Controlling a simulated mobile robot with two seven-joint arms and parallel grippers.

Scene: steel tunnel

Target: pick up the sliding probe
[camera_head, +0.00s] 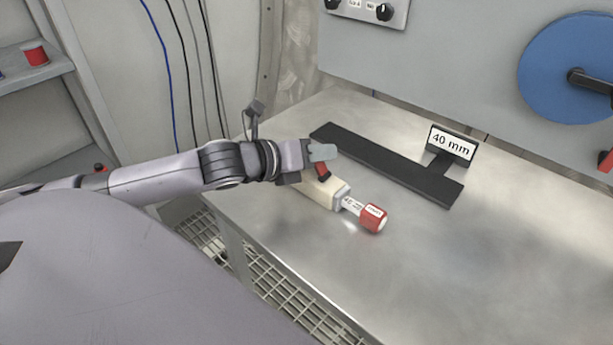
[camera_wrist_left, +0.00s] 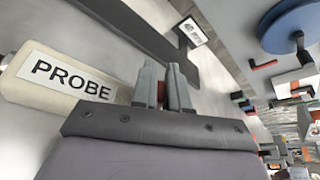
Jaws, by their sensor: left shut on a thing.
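The sliding probe (camera_head: 323,191) has a cream body, a pale labelled stem and a red end cap (camera_head: 373,217) that points to the lower right. It is at the left part of the steel bench. In the left wrist view its cream body (camera_wrist_left: 40,103) bears a label reading PROBE. My left gripper (camera_head: 323,165) is over the cream body, shut on a small red part of the probe. In the left wrist view the fingers (camera_wrist_left: 164,88) are close together with red between them. I cannot tell whether the probe touches the bench. My right gripper is not in view.
A dark flat bar (camera_head: 390,165) lies behind the probe, with a 40 mm sign (camera_head: 453,144) at its right end. The steel bench (camera_head: 480,275) is clear at front right. A blue disc (camera_head: 560,55) is on the back panel. Cables hang at left.

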